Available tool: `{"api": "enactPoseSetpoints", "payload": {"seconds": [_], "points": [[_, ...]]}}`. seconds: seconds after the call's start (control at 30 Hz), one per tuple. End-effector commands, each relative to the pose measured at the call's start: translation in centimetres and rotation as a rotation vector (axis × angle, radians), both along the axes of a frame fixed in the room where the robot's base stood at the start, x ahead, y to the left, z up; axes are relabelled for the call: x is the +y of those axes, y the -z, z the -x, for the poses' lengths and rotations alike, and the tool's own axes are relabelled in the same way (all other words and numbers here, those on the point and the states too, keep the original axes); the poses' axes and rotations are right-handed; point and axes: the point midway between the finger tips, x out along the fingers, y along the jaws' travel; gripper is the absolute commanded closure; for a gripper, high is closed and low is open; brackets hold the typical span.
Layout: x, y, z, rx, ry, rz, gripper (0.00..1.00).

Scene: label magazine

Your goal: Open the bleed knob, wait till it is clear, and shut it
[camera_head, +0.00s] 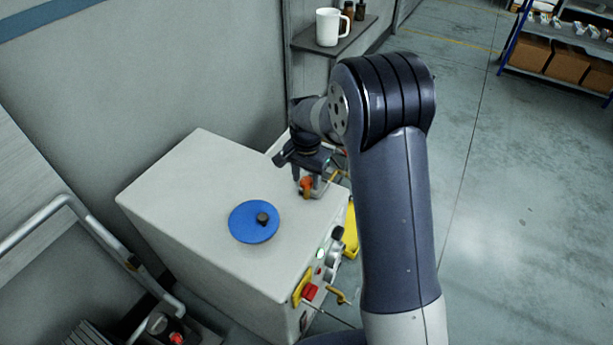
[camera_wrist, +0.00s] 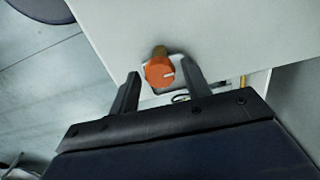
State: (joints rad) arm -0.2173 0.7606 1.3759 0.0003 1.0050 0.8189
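The bleed knob is an orange knob (camera_head: 306,184) on a small fitting at the back right corner of the white cabinet top. In the wrist view the orange knob (camera_wrist: 160,72) carries a pale mark on its right side and has a brass-coloured part behind it. My gripper (camera_head: 303,172) is over that corner, close to the knob. In the wrist view my gripper (camera_wrist: 162,80) is open, with one finger on each side of the knob and a gap showing on both sides. Whether anything flows from the fitting cannot be seen.
The white cabinet (camera_head: 190,190) has a blue disc with a black handle (camera_head: 254,222) on top. Its front carries a red switch on a yellow plate (camera_head: 308,291). A shelf with a white mug (camera_head: 328,27) is behind. Open floor (camera_head: 520,200) lies to the right.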

Motion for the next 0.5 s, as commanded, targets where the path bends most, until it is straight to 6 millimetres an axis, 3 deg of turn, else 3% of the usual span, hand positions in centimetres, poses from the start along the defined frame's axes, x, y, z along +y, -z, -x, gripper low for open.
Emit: {"api": "enactPoseSetpoints", "payload": {"seconds": [0.33,0.5], "points": [[0.0,-0.2,0.0,-0.001,-0.001,0.001,0.48],[0.0,-2.3,-0.1,-0.004,-0.001,-0.001,0.48]]}}
